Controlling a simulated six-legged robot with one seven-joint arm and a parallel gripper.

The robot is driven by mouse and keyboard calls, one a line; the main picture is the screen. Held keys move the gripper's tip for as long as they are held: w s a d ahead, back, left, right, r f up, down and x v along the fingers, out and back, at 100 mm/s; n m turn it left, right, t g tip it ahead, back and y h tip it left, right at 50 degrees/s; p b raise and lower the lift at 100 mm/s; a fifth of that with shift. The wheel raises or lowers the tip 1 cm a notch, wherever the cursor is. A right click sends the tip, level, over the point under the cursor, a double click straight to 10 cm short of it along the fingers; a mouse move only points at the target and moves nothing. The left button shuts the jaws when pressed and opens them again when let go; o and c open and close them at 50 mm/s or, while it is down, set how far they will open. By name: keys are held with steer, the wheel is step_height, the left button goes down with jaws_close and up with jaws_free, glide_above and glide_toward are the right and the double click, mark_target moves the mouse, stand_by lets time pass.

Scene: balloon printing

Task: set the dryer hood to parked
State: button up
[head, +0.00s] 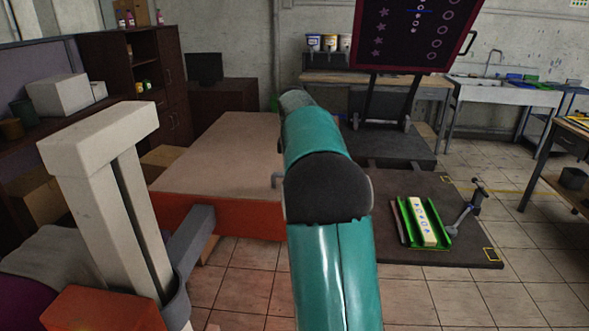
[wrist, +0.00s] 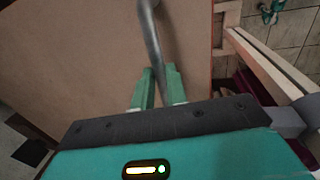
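The dryer hood looks to be the wide, flat body with a tan top (head: 215,150) and an orange-red side (head: 245,219), left of centre in the head view. A grey bracket (head: 192,240) links it to a pale column (head: 110,190). A small grey handle (head: 277,181) shows at its right edge, partly behind my arm. In the wrist view a grey bar (wrist: 152,35) crosses in front of a tan panel (wrist: 85,60). My gripper (wrist: 159,75) has its green fingers close on both sides of that bar. My arm hides the gripper in the head view.
A dark platform right of my arm carries a green tray (head: 408,232) with a pale patterned block (head: 423,222) and a small stand (head: 467,208). A dark framed panel (head: 417,35) stands behind. A sink bench (head: 500,92) is at the back right. Tiled floor is clear in front.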

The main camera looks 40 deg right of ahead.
steer(key=o, duration=0.4)
steer(key=shift+w+a, duration=0.2)
steer(key=shift+w, duration=0.5)
steer(key=shift+o, duration=0.2)
steer(key=shift+s+d+r, duration=0.1)
steer(key=shift+s, duration=0.3)
steer(key=shift+w, duration=0.2)
step_height(320, 180, up, 14)
steer(key=s+a, duration=0.2)
steer(key=shift+s, duration=0.3)
